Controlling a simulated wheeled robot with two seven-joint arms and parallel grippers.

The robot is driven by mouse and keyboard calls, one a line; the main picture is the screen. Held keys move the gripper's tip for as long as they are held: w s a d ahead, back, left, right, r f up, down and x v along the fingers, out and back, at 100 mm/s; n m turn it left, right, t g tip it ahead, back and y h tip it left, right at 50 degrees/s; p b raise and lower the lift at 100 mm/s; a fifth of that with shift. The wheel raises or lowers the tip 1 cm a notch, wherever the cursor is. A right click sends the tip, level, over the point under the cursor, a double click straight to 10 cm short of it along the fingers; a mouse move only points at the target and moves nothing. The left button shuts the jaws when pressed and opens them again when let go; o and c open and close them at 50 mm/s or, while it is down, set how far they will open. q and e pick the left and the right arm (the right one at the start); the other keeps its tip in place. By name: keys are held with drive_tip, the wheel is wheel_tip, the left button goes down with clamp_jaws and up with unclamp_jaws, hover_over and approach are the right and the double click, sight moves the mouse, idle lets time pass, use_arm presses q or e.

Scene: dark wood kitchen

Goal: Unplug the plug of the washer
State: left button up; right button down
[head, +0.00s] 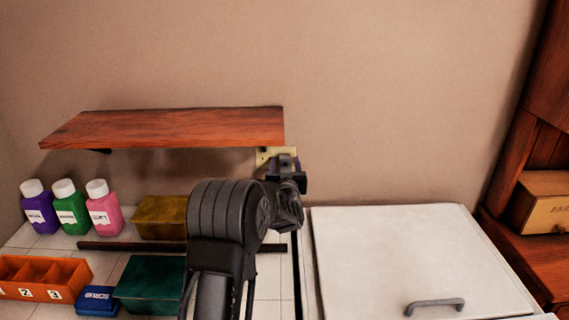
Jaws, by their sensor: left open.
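A yellowish wall outlet (262,156) shows just under the right end of the wooden shelf, partly covered by my left gripper. My left gripper (287,168) is at the wall in front of the outlet; its jaws are small and dark here, and it is open. The plug cannot be made out; the gripper and wrist cover that spot. A white top with a grey handle, apparently the washer (400,250), stands to the right of my arm. My right gripper is out of view.
A wooden shelf (170,128) juts from the wall just above and left of the gripper. Purple, green and pink bottles (104,212), a yellow box (160,218), a green box (150,285) and an orange divided tray (42,277) stand on the tiled counter. The wall right of the gripper is clear.

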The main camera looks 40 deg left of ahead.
sight(285, 164)
use_arm(q)
drive_tip(key=shift+c, duration=0.4)
clamp_jaws()
idle(0.8)
drive_tip(key=shift+b+v, duration=0.4)
drive_tip(key=shift+v, duration=2.6)
